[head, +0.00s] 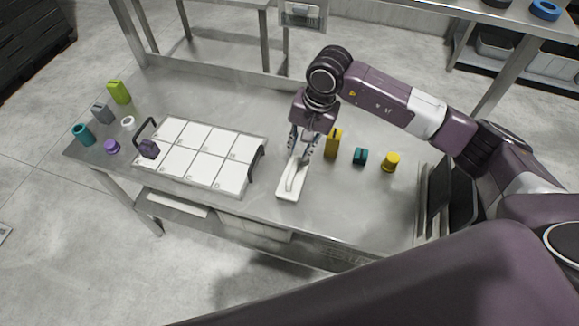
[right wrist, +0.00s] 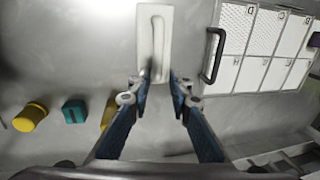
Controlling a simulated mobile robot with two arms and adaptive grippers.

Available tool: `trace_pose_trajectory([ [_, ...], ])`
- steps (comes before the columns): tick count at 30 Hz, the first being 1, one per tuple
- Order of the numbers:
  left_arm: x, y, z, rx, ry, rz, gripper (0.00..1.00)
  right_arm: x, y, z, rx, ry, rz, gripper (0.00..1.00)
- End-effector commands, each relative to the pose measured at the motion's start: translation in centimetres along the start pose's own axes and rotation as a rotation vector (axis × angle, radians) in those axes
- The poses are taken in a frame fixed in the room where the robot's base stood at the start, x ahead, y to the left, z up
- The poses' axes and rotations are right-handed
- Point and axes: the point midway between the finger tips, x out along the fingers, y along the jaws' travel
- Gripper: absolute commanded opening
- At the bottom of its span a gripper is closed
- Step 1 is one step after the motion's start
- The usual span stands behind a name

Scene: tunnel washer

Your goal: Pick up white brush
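The white brush (head: 291,187) lies on the steel table, a flat rectangular base with a raised handle along its top. In the right wrist view the brush (right wrist: 143,40) is at top centre, its near end close to the fingertips. My right gripper (head: 302,150) points down above the far end of the brush. Its fingers (right wrist: 158,82) are apart, with nothing held between them. Contact with the brush cannot be told. My left gripper is not in view.
Left of the brush is a tray (head: 257,166) of white lettered panels with black handles. To the right stand a yellow block (head: 333,142), a teal piece (head: 360,156) and a yellow piece (head: 390,162). Several small coloured pieces are at the table's left end. Free table lies in front.

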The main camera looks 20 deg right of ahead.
Motion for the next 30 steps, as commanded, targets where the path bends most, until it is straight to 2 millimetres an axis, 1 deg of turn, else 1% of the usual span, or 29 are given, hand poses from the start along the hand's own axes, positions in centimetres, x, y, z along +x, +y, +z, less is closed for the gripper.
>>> trace_pose_trajectory([
  [2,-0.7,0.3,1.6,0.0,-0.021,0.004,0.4,0.9,0.0,0.2,0.001,-0.004,0.001,0.19],
  [6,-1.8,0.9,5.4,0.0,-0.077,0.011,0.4,2.1,0.0,0.2,0.002,-0.004,0.0,0.19],
  [9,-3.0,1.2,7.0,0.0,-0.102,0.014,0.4,3.2,0.0,0.4,0.002,-0.006,0.0,0.19],
  [11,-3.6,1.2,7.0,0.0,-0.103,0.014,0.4,4.0,0.0,0.4,0.003,-0.007,0.0,0.19],
  [13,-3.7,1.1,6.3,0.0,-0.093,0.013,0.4,5.1,0.0,0.4,0.003,-0.006,-0.001,0.19],
  [15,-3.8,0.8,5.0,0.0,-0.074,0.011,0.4,5.9,0.0,0.3,0.003,-0.004,-0.002,0.19],
  [18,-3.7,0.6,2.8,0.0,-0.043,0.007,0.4,6.6,0.0,0.3,0.001,-0.003,-0.003,0.19],
  [21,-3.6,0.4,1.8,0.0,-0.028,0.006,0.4,6.8,0.0,0.2,0.0,-0.002,-0.004,0.19],
  [25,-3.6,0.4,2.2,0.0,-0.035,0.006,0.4,6.8,0.0,0.2,0.001,-0.002,-0.004,0.19],
  [26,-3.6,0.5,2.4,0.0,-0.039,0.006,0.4,6.8,0.0,0.2,0.001,-0.002,-0.004,0.17],
  [30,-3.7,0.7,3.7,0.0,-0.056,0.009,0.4,6.8,0.0,0.2,0.001,-0.002,-0.004,0.01],
])
